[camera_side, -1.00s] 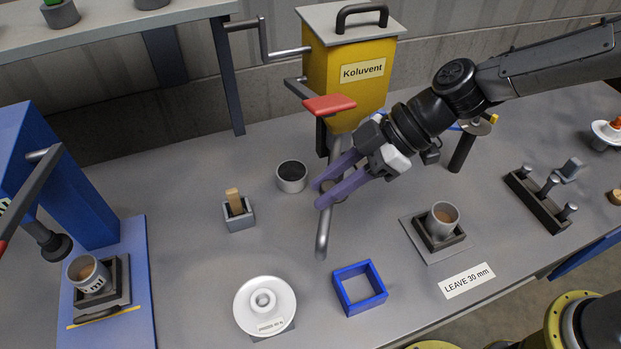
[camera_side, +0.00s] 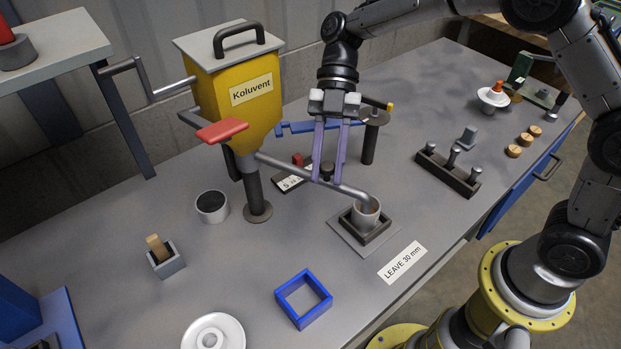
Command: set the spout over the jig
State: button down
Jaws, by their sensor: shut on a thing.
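The spout (camera_side: 350,191) is a grey tube that runs right from under the yellow Koluvent machine (camera_side: 238,95). Its bent tip is above the cup (camera_side: 365,213), which stands in the dark square jig (camera_side: 376,236) on a grey plate. My gripper (camera_side: 326,178), with purple fingers, is shut on the spout partway along its length. The fingers point down and hide a short piece of the tube. The tip overlaps the cup's mouth in this view; I cannot tell the exact gap between them.
A blue square frame (camera_side: 303,299) lies in front, left of the "LEAVE 30 mm" label (camera_side: 402,261). A black-filled cup (camera_side: 212,206) stands left of the machine. A dark rack with pegs (camera_side: 447,172) is to the right. A red-handled lever (camera_side: 222,131) juts from the machine.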

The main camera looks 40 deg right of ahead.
jog(key=shift+w+d+n+g+h, duration=0.35)
jog(key=shift+w+d+n, duration=0.1)
jog(key=shift+d+n, duration=0.25)
jog(key=shift+w+d+n+g+h, duration=0.25)
jog(key=shift+w+d+n+h, duration=0.15)
jog(key=shift+w+d+n, duration=0.25)
jog(key=shift+w+d+n+g+h, duration=0.35)
jog(key=shift+d+n, duration=0.2)
jog(key=shift+d, duration=0.3)
jog(key=c, duration=0.6)
grip_release()
jog(key=shift+v, duration=3.8)
